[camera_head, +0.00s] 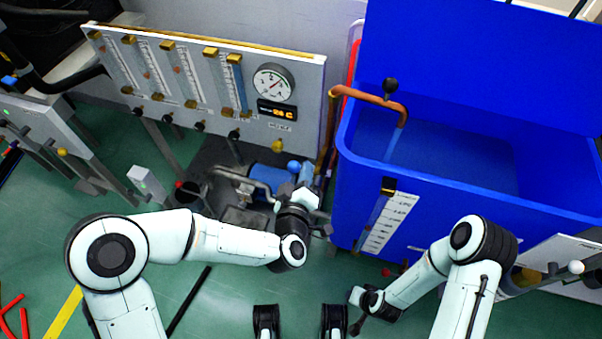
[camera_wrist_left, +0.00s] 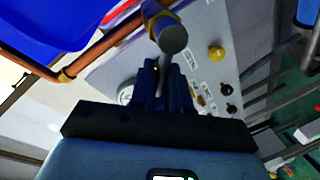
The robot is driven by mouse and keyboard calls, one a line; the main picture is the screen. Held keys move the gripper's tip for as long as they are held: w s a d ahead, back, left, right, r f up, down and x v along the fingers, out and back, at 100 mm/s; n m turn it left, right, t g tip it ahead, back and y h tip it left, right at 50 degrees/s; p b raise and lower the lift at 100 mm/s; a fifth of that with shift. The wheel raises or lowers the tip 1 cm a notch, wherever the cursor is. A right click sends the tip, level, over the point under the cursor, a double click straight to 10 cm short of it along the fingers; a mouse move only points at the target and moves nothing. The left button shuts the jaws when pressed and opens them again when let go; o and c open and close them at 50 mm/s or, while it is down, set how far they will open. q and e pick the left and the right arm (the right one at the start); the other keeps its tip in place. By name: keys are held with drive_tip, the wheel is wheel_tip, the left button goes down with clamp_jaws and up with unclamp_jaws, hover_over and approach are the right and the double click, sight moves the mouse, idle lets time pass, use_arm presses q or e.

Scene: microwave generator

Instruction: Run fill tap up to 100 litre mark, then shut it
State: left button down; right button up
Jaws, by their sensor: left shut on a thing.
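The copper fill pipe (camera_head: 368,97) rises beside the blue tank (camera_head: 470,205) and bends over its rim. A pale blue streak of water (camera_head: 392,146) falls from its spout. The white level scale (camera_head: 390,223) and its sight tube are on the tank's front; its numbers are too small to read. My left gripper (camera_head: 307,196) is at the pipe's lower part, left of the tank. In the left wrist view, its fingers (camera_wrist_left: 165,85) are shut on a grey tap lever (camera_wrist_left: 172,38) by the copper pipe. My right gripper (camera_head: 361,306) is low before the tank; its jaws are unclear.
A grey panel (camera_head: 220,85) with flow tubes, a round dial (camera_head: 273,84) and an orange display (camera_head: 276,110) stands left of the tank. A blue motor (camera_head: 270,175) with pipes sits below it. A white bench (camera_head: 60,135) is at the far left.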

use_arm(q)
drive_tip(key=shift+r+m, duration=0.1)
drive_tip(key=shift+m, duration=0.3)
drive_tip(key=c, duration=1.3)
unclamp_jaws()
drive_tip(key=shift+c, duration=0.2)
